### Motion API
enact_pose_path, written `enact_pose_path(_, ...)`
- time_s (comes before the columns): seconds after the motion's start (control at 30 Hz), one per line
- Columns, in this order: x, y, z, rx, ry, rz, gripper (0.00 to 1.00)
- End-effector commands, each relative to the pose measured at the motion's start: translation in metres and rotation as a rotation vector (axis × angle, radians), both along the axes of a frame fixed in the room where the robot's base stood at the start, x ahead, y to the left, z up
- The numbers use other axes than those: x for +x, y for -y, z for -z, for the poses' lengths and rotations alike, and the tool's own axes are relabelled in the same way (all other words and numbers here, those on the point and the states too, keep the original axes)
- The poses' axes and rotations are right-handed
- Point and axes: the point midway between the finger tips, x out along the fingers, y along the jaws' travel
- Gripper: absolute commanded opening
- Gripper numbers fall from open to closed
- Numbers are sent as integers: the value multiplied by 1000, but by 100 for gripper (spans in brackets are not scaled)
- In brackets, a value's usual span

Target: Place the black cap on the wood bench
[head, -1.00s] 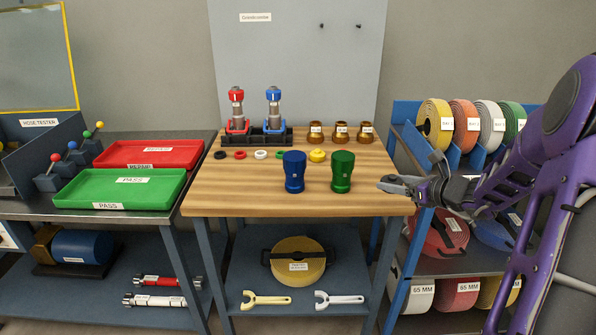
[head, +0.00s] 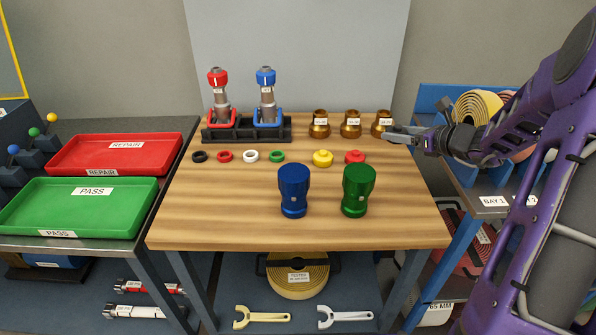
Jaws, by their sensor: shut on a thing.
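The wood bench (head: 215,215) stands in the middle of the head view, with a bare top around its right side and front. My gripper (head: 394,134) reaches in from the right over the bench's back right part, in front of the rightmost brass fitting (head: 381,119). It is shut on a small dark thing, taken to be the black cap, which is mostly hidden by the fingers and hard to make out. A yellow cap (head: 323,158) and a red cap (head: 355,157) lie on the bench to the left of my gripper.
A blue cylinder (head: 293,190) and a green cylinder (head: 358,190) stand near the front. Black, red, white and green rings lie in a row at left. Behind them, a black rack (head: 246,131) holds two nozzles. Green (head: 80,210) and red trays lie left of the bench.

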Motion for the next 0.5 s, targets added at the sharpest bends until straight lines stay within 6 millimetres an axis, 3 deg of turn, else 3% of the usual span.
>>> enact_pose_path(0.23,0,0,4,2,-1,1,10)
enact_pose_path(0.5,0,0,52,3,-3,1,10)
